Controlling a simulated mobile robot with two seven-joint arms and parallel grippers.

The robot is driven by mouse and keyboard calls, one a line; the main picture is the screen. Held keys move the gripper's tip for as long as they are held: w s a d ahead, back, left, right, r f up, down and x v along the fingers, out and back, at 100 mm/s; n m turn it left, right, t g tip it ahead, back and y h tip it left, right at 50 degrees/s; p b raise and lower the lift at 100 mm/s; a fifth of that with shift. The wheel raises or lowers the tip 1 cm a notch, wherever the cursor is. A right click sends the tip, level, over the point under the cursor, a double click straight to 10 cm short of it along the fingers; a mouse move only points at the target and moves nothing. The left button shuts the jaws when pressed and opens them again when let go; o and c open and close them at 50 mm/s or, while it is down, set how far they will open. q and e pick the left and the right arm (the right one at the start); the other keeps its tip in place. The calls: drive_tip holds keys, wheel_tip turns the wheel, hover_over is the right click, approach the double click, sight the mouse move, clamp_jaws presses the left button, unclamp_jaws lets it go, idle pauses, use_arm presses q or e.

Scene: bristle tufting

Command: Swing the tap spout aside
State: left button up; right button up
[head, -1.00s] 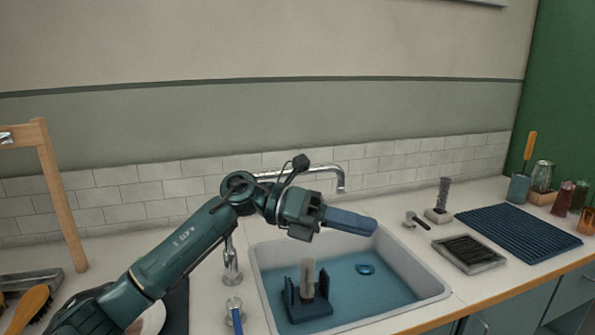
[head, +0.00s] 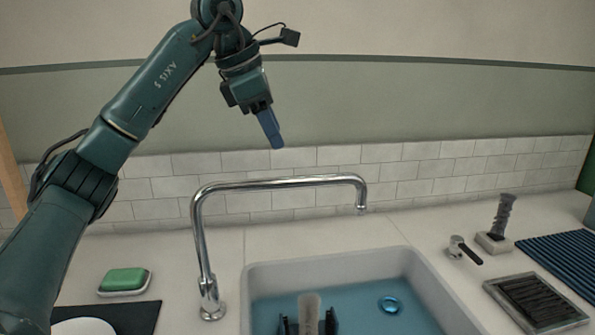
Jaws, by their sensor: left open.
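The chrome tap spout (head: 280,183) rises from its base (head: 211,309) left of the sink and arches right, its tip hanging over the back part of the basin. My left gripper (head: 275,142) is in the air above the spout, pointing down. It is open and apart from the spout, with nothing seen between its blue fingers. The fingers overlap in this view.
The sink (head: 425,287) holds blue water, a blue ring (head: 390,305) and a dark fixture with an upright piece (head: 309,312). Green soap (head: 124,279) sits on a dish at left. A drain tray (head: 535,301) and blue mat (head: 565,258) lie at right.

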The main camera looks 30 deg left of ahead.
sight(296, 177)
use_arm(q)
drive_tip(key=x, duration=1)
drive_tip(key=shift+w+d+f, duration=0.1)
drive_tip(key=shift+w+f, duration=0.05)
drive_tip(key=shift+f, duration=0.1)
clamp_jaws()
